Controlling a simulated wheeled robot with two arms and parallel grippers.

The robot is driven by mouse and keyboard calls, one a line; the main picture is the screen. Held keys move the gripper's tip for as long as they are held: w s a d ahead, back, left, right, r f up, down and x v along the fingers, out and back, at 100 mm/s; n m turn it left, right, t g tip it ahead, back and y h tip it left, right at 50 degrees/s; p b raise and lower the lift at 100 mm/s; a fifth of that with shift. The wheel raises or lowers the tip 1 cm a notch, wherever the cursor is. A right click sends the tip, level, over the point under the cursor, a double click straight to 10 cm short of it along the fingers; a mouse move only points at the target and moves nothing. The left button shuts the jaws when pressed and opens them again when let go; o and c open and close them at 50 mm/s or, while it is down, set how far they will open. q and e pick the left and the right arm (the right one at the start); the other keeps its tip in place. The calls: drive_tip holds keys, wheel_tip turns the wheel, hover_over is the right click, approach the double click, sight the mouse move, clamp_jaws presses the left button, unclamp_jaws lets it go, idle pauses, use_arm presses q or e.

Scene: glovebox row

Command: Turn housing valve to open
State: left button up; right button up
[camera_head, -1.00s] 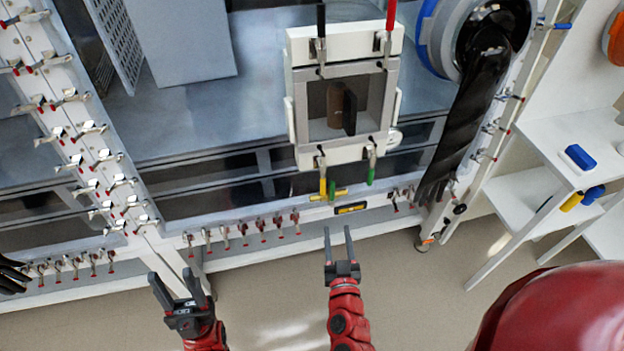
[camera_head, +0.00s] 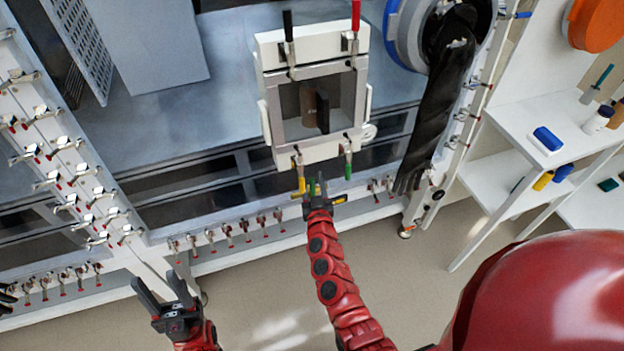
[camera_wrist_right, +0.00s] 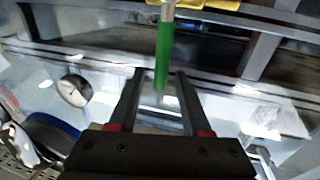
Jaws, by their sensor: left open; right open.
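In the right wrist view the green lever (camera_wrist_right: 163,55) hangs from a silver stem under a yellow part (camera_wrist_right: 210,4). My right gripper (camera_head: 317,184) is open at the lever, and in its wrist view the lever's lower end lies between the fingertips (camera_wrist_right: 158,76). I cannot tell whether they touch. The gripper hides part of the valve in the head view. My left gripper (camera_head: 154,279) is open and empty at lower left.
The housing door (camera_head: 262,95) has latches with a yellow handle (camera_head: 301,184) and a green handle (camera_head: 348,170) close beside my right gripper. A black glove (camera_head: 440,120) hangs to the right. White shelves (camera_head: 525,125) stand further right. The floor in front is clear.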

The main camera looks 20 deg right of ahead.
drive_tip(key=shift+w, duration=0.15)
clamp_jaws()
idle(1.4)
